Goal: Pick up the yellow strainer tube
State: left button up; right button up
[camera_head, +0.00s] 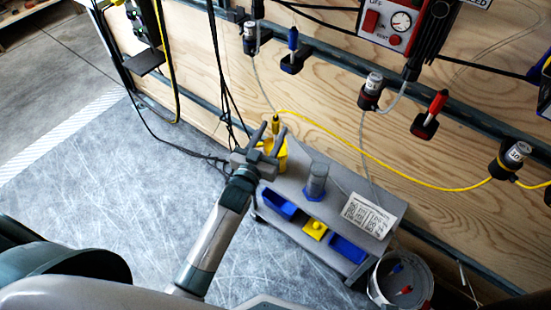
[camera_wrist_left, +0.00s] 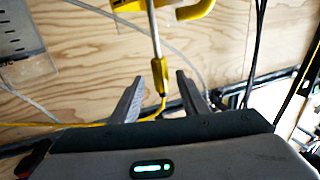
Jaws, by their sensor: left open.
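The yellow strainer tube appears to be the yellow piece (camera_head: 281,158) at the left end of the grey cart, partly hidden behind my left gripper. A yellow piece (camera_wrist_left: 190,10) also shows, cut off, at the top of the left wrist view. A thin metal rod joins it to a yellow cable end (camera_wrist_left: 160,75). My left gripper (camera_head: 269,134) is open, with its fingers around the cable end in the picture. In the left wrist view, the cable end appears between the open fingers (camera_wrist_left: 160,90); I see no clear contact. My right gripper is out of view.
The cart (camera_head: 296,177) also holds a clear tube with a blue base (camera_head: 316,182), a printed sheet (camera_head: 370,215) and blue bins (camera_head: 278,204). A yellow cable (camera_head: 400,171) hangs along the plywood wall. A bucket (camera_head: 400,278) stands right of the cart. Dark cables hang left of the gripper.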

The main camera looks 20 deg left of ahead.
aim_at(274, 127)
pick_arm(q)
jog(key=shift+w, duration=1.75)
grip_shut()
